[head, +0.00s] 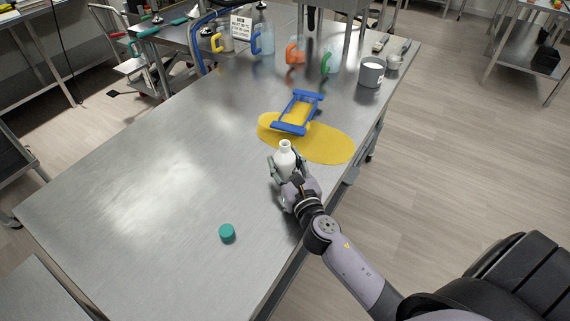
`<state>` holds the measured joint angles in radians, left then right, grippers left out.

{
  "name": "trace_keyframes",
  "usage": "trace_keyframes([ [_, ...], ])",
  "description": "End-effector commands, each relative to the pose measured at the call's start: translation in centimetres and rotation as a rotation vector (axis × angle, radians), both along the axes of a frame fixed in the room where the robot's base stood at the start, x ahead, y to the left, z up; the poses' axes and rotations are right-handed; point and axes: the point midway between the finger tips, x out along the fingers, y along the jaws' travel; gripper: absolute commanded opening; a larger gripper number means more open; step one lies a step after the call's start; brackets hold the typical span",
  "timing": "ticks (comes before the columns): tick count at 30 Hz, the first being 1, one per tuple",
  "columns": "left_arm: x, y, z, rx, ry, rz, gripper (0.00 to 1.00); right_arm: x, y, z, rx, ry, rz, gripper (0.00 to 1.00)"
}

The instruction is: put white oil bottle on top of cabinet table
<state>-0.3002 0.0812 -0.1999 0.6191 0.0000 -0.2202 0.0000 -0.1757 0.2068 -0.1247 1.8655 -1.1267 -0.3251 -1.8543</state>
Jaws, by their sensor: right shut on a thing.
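A small white oil bottle (285,157) stands upright in my right gripper (283,171), near the right edge of the long steel table (110,210). My right gripper is shut on the bottle, with a finger on each side of its body; the bottle's neck is free above. The lower part of the bottle is hidden by the gripper, so I cannot tell whether it touches the tabletop. My left gripper is not in view. I cannot tell which of the tables in view is the cabinet table.
A yellow puddle-shaped sheet (330,145) with a blue frame (299,112) lies just behind the bottle. A teal cap (227,233) sits nearer. Several handled jugs and a grey pot (371,72) stand at the far end. The table's left half is clear.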

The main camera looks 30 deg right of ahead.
Motion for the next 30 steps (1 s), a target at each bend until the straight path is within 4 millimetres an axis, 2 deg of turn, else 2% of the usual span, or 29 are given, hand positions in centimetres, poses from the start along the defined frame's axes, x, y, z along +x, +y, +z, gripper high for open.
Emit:
trace_keyframes([
  [8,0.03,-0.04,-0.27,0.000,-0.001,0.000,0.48,0.01,-0.01,-0.26,-0.001,-0.001,0.000,0.00],
  [9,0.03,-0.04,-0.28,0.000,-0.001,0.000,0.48,0.01,-0.02,-0.29,0.000,-0.001,0.000,0.45],
  [15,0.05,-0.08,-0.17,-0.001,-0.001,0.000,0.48,0.01,-0.01,-0.18,0.000,0.000,0.000,0.58],
  [18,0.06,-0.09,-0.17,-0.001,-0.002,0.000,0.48,0.01,-0.02,-0.17,0.000,0.000,0.000,0.64],
  [30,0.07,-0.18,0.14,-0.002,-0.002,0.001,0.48,-0.23,0.02,0.17,0.000,0.001,0.000,0.64],
])
